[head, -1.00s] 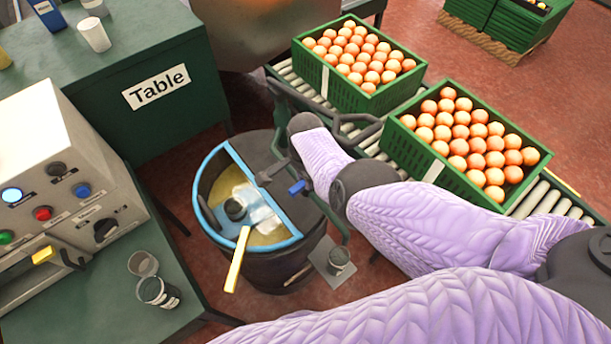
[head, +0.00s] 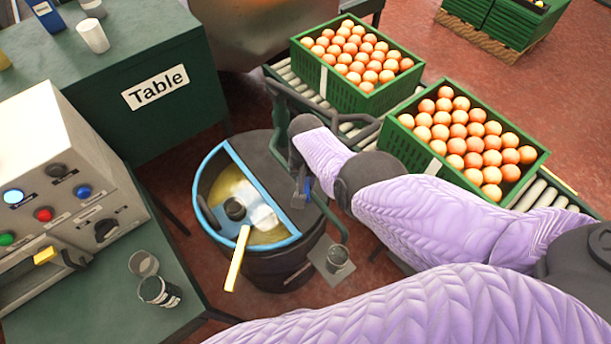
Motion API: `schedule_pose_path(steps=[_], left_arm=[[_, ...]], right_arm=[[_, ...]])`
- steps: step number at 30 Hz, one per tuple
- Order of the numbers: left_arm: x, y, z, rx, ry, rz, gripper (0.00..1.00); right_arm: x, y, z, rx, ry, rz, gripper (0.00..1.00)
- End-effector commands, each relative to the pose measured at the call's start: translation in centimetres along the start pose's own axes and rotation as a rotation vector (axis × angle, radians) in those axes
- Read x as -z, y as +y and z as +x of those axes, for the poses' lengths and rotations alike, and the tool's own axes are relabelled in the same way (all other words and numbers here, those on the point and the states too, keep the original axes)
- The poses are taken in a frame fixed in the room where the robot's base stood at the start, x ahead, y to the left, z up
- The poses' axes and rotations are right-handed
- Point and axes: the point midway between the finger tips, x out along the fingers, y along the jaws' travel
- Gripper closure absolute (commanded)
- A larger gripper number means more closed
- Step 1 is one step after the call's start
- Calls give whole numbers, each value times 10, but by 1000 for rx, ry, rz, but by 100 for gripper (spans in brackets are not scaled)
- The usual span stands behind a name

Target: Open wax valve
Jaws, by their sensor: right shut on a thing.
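The wax drum (head: 277,265) is a dark barrel with a blue rim, half open on its left, with yellowish wax (head: 226,188) inside. A small blue valve handle (head: 306,188) shows at the drum's right side. My right gripper (head: 299,178) is at that handle, its dark fingers pointing down, shut on it. The fingers and my wrist hide most of the valve body. My left gripper is not in view.
A yellow-handled tool (head: 238,258) lies over the drum's front rim. Orange crates (head: 345,95) (head: 420,155) sit on the roller conveyor behind. A control box (head: 60,180) stands left.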

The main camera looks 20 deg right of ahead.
Motion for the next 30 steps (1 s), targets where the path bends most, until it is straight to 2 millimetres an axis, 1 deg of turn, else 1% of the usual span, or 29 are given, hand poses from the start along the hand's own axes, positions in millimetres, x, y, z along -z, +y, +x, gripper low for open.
schedule_pose_path(steps=[6, 15, 21, 30], left_arm=[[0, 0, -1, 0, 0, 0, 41], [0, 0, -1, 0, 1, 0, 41], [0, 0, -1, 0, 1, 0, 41], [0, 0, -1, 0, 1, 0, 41]], right_arm=[[0, 1, 0, -1, -1, -203, 100], [0, 2, 0, -1, 0, -455, 100], [1, 3, 0, -1, 0, -577, 100], [1, 3, 0, 0, 0, -675, 100]])
